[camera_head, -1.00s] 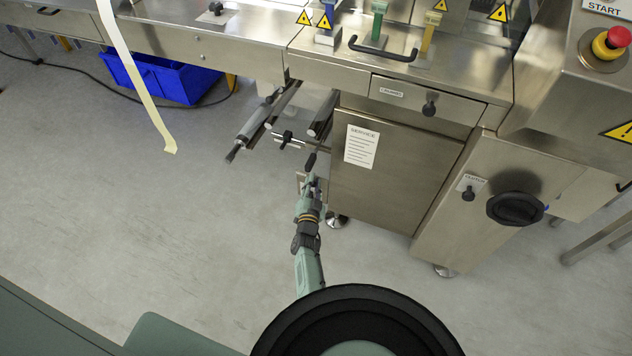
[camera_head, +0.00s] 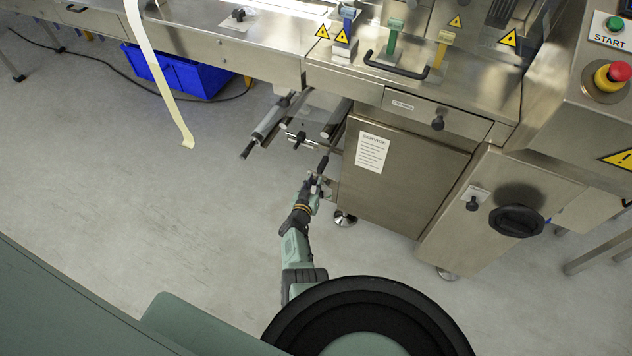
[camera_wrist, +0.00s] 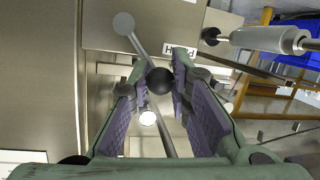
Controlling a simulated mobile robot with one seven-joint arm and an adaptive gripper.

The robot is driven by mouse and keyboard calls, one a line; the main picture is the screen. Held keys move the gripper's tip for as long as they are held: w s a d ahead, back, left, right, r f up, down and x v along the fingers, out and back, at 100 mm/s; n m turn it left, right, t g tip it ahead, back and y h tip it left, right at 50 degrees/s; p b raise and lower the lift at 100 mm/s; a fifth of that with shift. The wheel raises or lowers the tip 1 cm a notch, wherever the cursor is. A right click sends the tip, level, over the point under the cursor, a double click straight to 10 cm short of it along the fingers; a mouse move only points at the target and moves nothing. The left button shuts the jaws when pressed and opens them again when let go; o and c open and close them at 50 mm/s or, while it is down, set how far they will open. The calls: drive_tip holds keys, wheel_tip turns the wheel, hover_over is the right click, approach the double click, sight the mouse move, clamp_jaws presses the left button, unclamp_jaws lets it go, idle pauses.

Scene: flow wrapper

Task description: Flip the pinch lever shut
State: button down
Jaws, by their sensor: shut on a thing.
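The pinch lever is a thin metal rod with a black ball knob (camera_wrist: 160,80), seen in the middle of the wrist view. A grey ball end (camera_wrist: 124,23) shows at the rod's upper left. My gripper (camera_wrist: 159,70) has its two purple-padded fingers on either side of the black knob and is shut on it. In the head view my gripper (camera_head: 316,182) is low beside the machine, left of the service panel, and a dark grip (camera_head: 323,163) stands at its tip. A partly hidden label (camera_wrist: 183,53) is behind the right finger.
The service panel (camera_head: 405,178) is just right of my gripper. Metal rollers (camera_head: 268,124) jut out above and left of it. A pale film strip (camera_head: 160,75) hangs at left, near a blue crate (camera_head: 180,75). The floor at left is open.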

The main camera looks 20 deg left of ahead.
drive_tip(key=shift+w+a+r, duration=0.1)
drive_tip(key=shift+w+a, duration=0.05)
idle(0.4)
drive_tip(key=c, duration=1.5)
unclamp_jaws()
drive_tip(key=shift+c, duration=0.2)
drive_tip(key=shift+o, duration=0.4)
drive_tip(key=shift+n, duration=0.3)
drive_tip(key=shift+s, duration=0.2)
drive_tip(key=v, duration=1.1)
drive_tip(key=shift+s, duration=0.35)
